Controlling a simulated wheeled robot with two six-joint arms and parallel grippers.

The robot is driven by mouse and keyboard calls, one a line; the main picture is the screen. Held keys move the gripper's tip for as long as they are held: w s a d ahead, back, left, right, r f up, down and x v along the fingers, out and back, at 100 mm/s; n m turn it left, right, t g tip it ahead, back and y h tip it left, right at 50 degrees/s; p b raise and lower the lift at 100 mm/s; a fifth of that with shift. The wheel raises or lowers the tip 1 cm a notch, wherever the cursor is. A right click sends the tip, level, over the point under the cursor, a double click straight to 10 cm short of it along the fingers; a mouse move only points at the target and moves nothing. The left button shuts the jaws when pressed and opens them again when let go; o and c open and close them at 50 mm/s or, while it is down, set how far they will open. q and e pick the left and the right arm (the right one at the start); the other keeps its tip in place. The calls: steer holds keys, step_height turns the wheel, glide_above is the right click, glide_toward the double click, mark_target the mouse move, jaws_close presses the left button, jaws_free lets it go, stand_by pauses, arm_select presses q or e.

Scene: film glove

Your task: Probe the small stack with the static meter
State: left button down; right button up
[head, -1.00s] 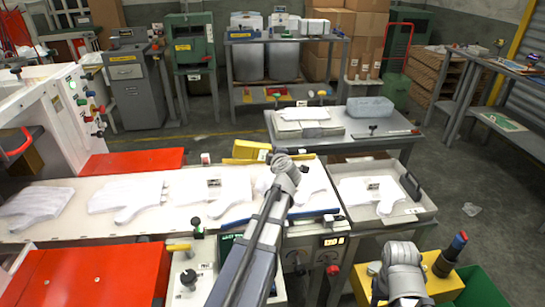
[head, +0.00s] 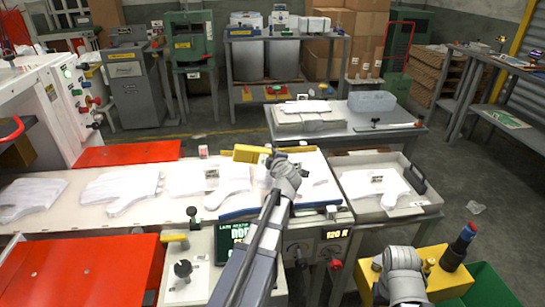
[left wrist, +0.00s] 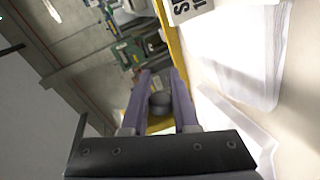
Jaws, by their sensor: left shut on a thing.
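My left gripper (head: 282,160) is over the white bench, among the film stacks. In the left wrist view its purple fingers (left wrist: 160,88) are shut on a yellow thing with a dark round knob, which seems to be the static meter (left wrist: 160,123). In the head view a yellow body (head: 258,153) shows beside this gripper, partly hidden. A white glove-film stack (head: 318,180) lies close to it on the right; another stack shows in the left wrist view (left wrist: 245,60). I cannot tell which stack is the small one. My right gripper (head: 400,280) is low at the right, fingers hidden.
More glove-shaped stacks (head: 120,185) lie in a row to the left. A grey tray (head: 425,200) with another stack stands to the right. A control panel with a display (head: 332,236) is in front. A yellow caddy (head: 440,285) is near my right gripper.

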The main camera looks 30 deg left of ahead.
stand_by(0.4)
arm_select(q)
step_height(320, 180, up, 7)
steer(key=p, duration=0.7)
